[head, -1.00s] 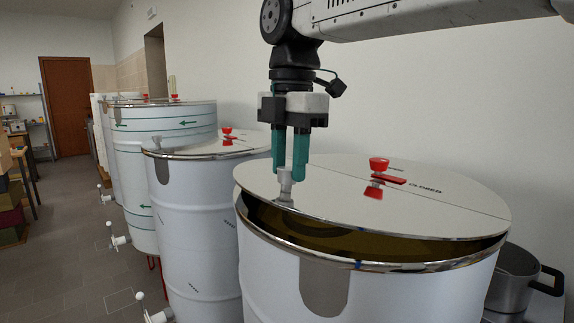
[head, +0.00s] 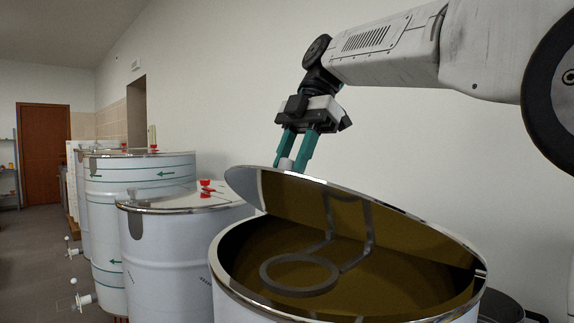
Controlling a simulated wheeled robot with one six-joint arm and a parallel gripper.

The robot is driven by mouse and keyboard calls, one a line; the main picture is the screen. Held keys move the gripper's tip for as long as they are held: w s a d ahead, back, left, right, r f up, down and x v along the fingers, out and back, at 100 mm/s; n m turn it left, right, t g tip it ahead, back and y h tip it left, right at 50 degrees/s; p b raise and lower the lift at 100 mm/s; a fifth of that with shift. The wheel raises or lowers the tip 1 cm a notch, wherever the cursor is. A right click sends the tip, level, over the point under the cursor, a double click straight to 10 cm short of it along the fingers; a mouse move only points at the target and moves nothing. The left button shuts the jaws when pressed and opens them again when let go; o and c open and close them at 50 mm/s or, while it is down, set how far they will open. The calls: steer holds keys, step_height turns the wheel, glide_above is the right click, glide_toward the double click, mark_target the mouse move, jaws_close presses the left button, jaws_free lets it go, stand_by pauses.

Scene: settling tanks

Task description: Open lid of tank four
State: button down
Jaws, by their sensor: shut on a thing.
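The nearest tank (head: 330,312) is a white metal drum with a shiny rim, at the lower right of the head view. Its round lid (head: 345,215) is tilted up, raised on the left and low on the right. A dark interior with a grey ring on a bent bracket (head: 300,274) shows under it. My gripper (head: 293,160) is above the lid's raised left edge, with teal fingers shut on the pale lid knob (head: 286,165). The lid's top face and red fitting are hidden. I cannot read a tank number.
A second white tank (head: 165,245) with a closed lid and red knob (head: 207,188) stands close to the left. More tanks (head: 140,190) line the wall behind it. A dark pot (head: 505,307) sits at the lower right. Grey floor is open at the left.

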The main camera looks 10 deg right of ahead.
stand_by(0.3)
steer(key=c, duration=1)
jaws_free()
steer(key=shift+c, duration=0.2)
